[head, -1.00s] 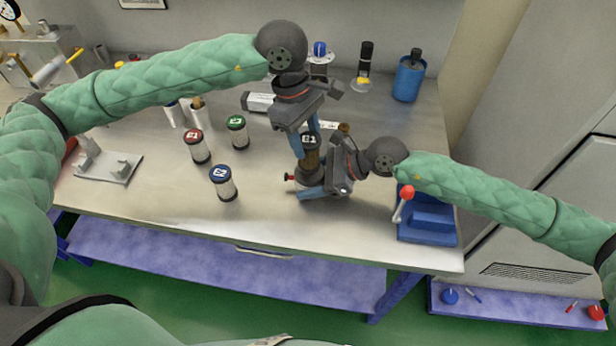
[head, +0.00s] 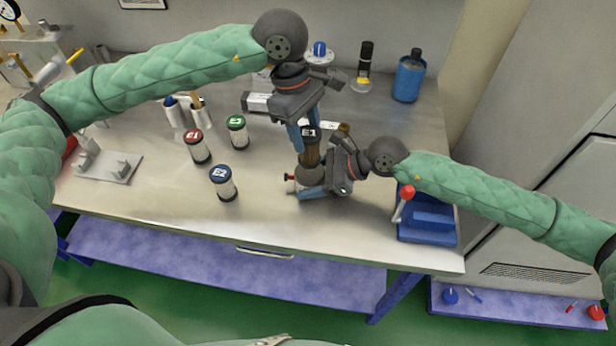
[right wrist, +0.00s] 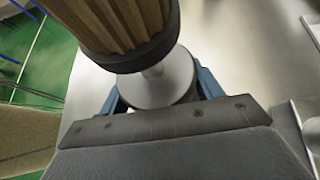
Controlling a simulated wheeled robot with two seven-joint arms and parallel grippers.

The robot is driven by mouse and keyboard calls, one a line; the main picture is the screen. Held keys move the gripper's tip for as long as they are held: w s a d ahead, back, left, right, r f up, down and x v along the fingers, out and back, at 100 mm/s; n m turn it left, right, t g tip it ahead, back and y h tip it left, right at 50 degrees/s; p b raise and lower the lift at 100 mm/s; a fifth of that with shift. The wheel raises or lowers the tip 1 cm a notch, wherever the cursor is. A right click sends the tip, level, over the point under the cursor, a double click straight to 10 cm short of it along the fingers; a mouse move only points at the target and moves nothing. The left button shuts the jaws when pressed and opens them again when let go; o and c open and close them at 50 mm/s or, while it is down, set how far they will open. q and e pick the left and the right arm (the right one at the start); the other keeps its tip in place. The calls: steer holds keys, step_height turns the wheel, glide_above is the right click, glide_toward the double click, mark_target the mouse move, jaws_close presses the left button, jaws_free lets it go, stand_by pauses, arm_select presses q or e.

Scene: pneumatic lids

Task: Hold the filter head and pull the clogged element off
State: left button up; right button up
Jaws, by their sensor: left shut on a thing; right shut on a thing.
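The clogged element (head: 311,155), brown and pleated with a black cap marked E1, stands upright above the grey filter head (head: 307,181). My left gripper (head: 304,138) is shut on the element's upper part from above. My right gripper (head: 314,180) is shut on the filter head low over the bench. In the right wrist view, the element (right wrist: 118,22) has a dark lower ring. A pale stem shows between this ring and the head's round grey top (right wrist: 158,86), so there is a gap between them. The stem's upper end is hidden behind the ring.
Three capped elements, red (head: 197,146), green (head: 237,132) and blue (head: 223,183), stand on the bench (head: 160,205) to the left. A blue tray (head: 428,222) is at the right front. A blue bottle (head: 409,77) stands at the back right. The bench's front middle is clear.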

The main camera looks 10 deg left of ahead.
arm_select(q)
steer(key=shift+r, duration=2.5)
arm_select(e)
steer(key=o, duration=1)
steer(key=v, duration=1)
steer(key=shift+d, duration=0.25)
steer(key=shift+v, duration=0.8)
